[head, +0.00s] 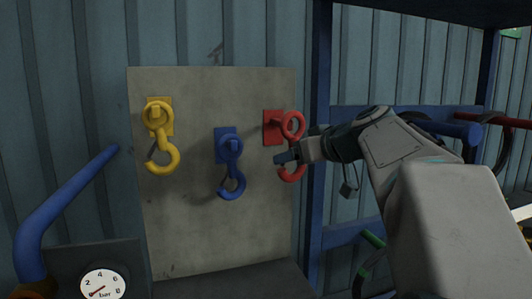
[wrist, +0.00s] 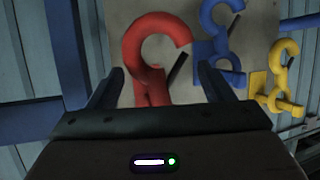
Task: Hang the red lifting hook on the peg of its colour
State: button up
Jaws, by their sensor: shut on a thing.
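The red lifting hook (head: 292,173) is upright in front of the right edge of the grey board, its ring at the top and its open hook below. My gripper (head: 287,158) is shut on it around the middle. In the wrist view the red hook (wrist: 151,28) shows large between the two fingers, with its hook end away from the gripper. The red peg plate (head: 270,127) is on the board, just left of the ring. The red peg overlaps the ring in the head view. I cannot tell whether the ring is around the peg or in front of it.
A yellow hook (head: 163,160) hangs on the yellow peg at the left, and a blue hook (head: 232,187) on the blue peg in the middle. A blue upright post (head: 319,200) stands close to the board's right edge. A gauge (head: 102,285) is at lower left.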

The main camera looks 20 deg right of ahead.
jog(key=w+f+p, duration=0.1)
jog(key=w, duration=0.5)
jog(key=shift+w, duration=0.25)
dwell(0.5)
dwell(0.7)
jog(key=o, duration=1.5)
jog(key=shift+o, duration=0.2)
jog(key=b+v, duration=0.2)
jog(key=v, duration=1.1)
jog(key=shift+s+r, duration=0.15)
jog(key=shift+s, duration=0.2)
